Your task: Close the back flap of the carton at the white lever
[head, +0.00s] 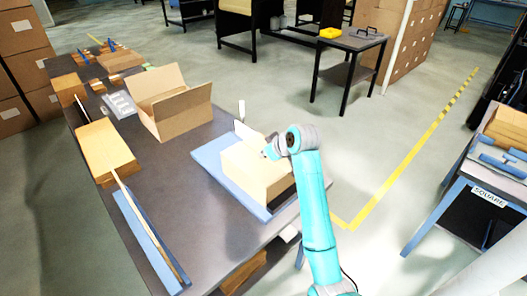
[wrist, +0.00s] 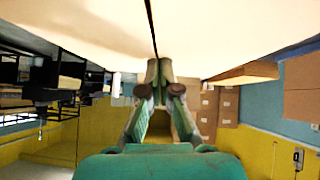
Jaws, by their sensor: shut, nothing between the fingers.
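The tan carton (head: 258,178) sits on a blue board (head: 208,157) at the near right of the table. A thin white lever (head: 242,110) stands upright behind it. A pale flap (head: 247,134) appears raised at the carton's back edge. My gripper (head: 270,150) is at the carton's back right top, partly hidden by my arm. In the wrist view my gripper (wrist: 160,72) has its fingertips together, close to a pale carton surface (wrist: 90,25) with a dark seam. Whether they touch it is unclear. A tan flap-like piece (wrist: 243,75) juts out at the right.
An open carton (head: 175,110) stands farther back on the dark table (head: 190,200). A dark side table (head: 350,42) stands beyond; the floor between is clear.

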